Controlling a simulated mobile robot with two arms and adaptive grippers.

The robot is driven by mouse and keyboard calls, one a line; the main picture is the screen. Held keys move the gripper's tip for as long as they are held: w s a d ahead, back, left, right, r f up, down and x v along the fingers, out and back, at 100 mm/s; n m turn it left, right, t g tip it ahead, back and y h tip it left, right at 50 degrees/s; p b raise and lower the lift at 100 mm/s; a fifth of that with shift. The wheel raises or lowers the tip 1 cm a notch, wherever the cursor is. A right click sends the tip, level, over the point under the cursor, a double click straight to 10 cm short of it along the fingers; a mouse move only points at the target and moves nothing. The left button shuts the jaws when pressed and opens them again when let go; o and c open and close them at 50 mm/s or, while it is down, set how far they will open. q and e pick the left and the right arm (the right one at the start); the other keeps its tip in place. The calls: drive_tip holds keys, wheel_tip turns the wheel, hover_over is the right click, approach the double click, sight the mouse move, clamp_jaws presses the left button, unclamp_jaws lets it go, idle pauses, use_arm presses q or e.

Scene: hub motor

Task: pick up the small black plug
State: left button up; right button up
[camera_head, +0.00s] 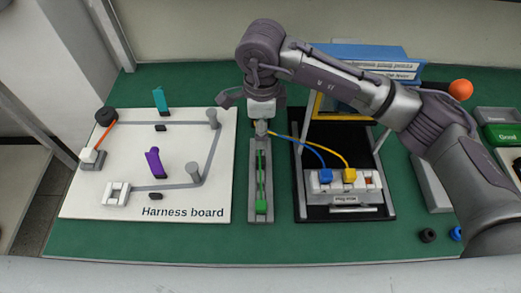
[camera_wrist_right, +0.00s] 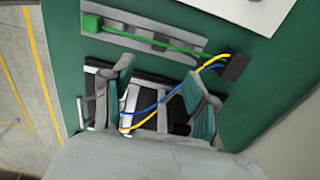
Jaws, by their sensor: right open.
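In the head view my right gripper largely hides that spot. My right gripper (camera_head: 262,130) is above the channel's far end in the head view. In the wrist view its two teal-grey fingers (camera_wrist_right: 158,95) stand wide apart, with the blue and yellow cables passing below between them. The plug is outside the fingers, beyond the right one. I see nothing held. My left gripper is not in view.
A grey channel (camera_head: 251,205) holds a green cable. The harness board (camera_head: 100,205) lies left. A black tray (camera_head: 380,210) with a connector block (camera_head: 340,196) lies right. Black (camera_head: 427,235) and blue (camera_head: 456,233) rings lie near the front right.

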drive_tip(key=p, duration=0.1)
hover_over(260, 160)
drive_tip(key=f, duration=0.7)
drive_tip(key=shift+s+d, duration=0.15)
drive_tip(key=shift+s, duration=0.1)
drive_tip(key=shift+w+f, duration=0.1)
drive_tip(key=shift+f, duration=0.25)
wheel_tip(260, 160, down, 3)
drive_tip(key=shift+w+r+p, duration=0.1)
drive_tip(key=shift+r+p, duration=0.1)
drive_tip(key=shift+p, duration=0.85)
wheel_tip(260, 160, down, 2)
drive_tip(key=shift+f, duration=0.1)
drive_tip(key=shift+w+f, duration=0.1)
drive_tip(key=shift+f, duration=0.1)
drive_tip(key=c, duration=1.1)
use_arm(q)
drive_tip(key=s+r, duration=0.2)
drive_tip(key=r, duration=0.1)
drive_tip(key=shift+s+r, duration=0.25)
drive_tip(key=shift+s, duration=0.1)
